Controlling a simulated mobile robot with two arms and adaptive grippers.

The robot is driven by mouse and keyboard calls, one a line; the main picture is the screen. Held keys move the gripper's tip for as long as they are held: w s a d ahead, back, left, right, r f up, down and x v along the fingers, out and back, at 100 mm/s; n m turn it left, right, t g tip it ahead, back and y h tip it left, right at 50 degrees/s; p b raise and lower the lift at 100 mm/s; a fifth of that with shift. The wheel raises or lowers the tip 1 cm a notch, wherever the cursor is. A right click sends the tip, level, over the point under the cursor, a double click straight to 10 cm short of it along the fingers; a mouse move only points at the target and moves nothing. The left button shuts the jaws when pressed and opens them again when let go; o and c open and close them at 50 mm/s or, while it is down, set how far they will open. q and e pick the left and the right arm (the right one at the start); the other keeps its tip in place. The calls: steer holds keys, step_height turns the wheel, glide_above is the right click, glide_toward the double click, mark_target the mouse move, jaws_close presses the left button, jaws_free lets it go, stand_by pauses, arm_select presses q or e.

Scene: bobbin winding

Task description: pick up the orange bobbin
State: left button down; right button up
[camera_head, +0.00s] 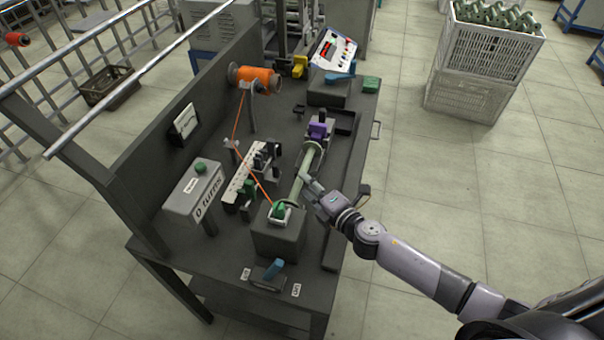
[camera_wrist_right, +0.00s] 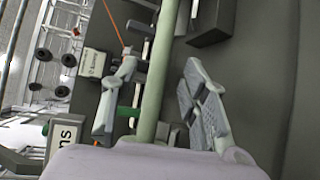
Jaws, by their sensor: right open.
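An orange bobbin (camera_head: 255,78) sits on a stand at the back of the dark workbench, and an orange strand runs from it down to the front. My right gripper (camera_head: 308,184) is near a pale green rod (camera_head: 309,158), well in front of the bobbin and apart from it. In the right wrist view, the gripper (camera_wrist_right: 160,103) is open, with a grey finger on each side of the rod (camera_wrist_right: 156,80). I cannot tell how deep the rod lies between the fingers. The bobbin is out of that view; only the orange strand (camera_wrist_right: 112,22) shows. My left gripper is not in view.
The rod runs between a purple-topped holder (camera_head: 319,130) and a green-topped block (camera_head: 280,213). A grey box (camera_head: 192,190) and a control panel (camera_head: 333,50) stand on the workbench (camera_head: 225,262). White crates (camera_head: 464,94) stand on the floor at right.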

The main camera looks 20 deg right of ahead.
steer(key=x, duration=0.4)
steer(key=shift+w+a, duration=0.1)
steer(key=shift+a, duration=0.05)
steer(key=shift+c, duration=0.3)
jaws_close()
